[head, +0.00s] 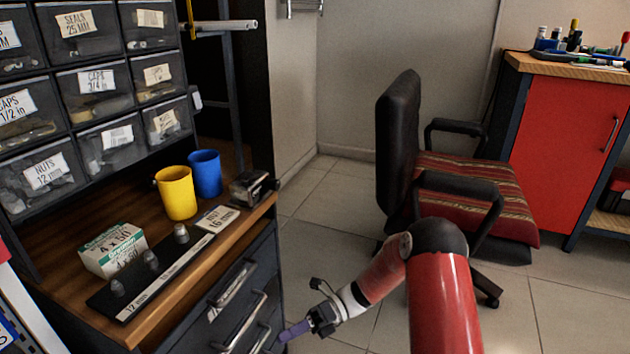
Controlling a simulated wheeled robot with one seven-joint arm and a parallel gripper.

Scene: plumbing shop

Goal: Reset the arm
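My red arm reaches out from the bottom right of the head view, bent at a dark joint, and points down and to the left. My gripper (300,329) is in front of the drawers of the wooden bench, below the bench top and apart from things on it. A small purple piece shows at its tip. I cannot tell whether this is the fingers or something held, nor whether the fingers are open or shut.
The bench top (228,228) holds a yellow cup (177,194), a blue cup (205,174), a screw box (113,251) and a dark strip (160,272) with several grey fittings. An office chair (455,185) stands behind my arm. Tiled floor (560,295) is clear at right.

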